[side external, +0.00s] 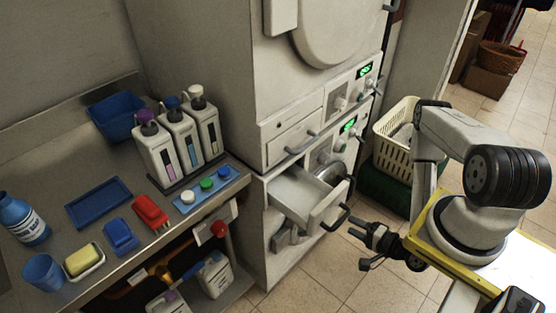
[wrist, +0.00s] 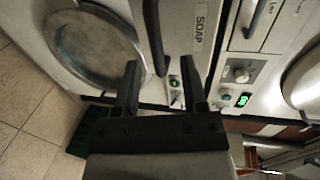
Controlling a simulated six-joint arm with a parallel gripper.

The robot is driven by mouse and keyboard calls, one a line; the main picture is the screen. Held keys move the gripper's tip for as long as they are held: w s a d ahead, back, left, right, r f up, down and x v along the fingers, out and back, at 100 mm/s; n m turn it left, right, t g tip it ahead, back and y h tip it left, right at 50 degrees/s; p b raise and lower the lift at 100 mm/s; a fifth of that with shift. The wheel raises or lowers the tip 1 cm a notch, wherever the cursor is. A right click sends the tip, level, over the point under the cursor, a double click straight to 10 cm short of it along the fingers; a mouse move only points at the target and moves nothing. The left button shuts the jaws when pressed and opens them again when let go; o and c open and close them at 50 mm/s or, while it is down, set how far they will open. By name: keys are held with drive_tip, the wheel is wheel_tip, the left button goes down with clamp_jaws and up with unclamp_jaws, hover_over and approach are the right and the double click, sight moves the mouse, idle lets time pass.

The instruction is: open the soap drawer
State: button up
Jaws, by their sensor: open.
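The soap drawer (side external: 296,190) is the lower drawer in the white machine stack and stands pulled out, with its inside showing in the side view. Its front carries a SOAP label (wrist: 199,26) in the wrist view. Its dark bar handle (wrist: 155,35) also shows in the side view (side external: 341,214). My gripper (side external: 360,227) is open and empty, just off the handle on the outer side. In the wrist view my open fingers (wrist: 161,80) stand on either side of the handle's near end. I cannot tell whether they touch it.
A round machine door (wrist: 95,48) is beside the soap drawer. A cream laundry basket (side external: 395,135) stands behind. The counter (side external: 60,170) at left holds bottles and trays. The floor in front is clear.

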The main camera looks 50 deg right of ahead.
wheel_tip(320, 180, up, 7)
drive_tip(key=shift+f, duration=0.15)
drive_tip(key=shift+w, duration=0.1)
drive_tip(key=shift+f, duration=0.1)
idle(0.5)
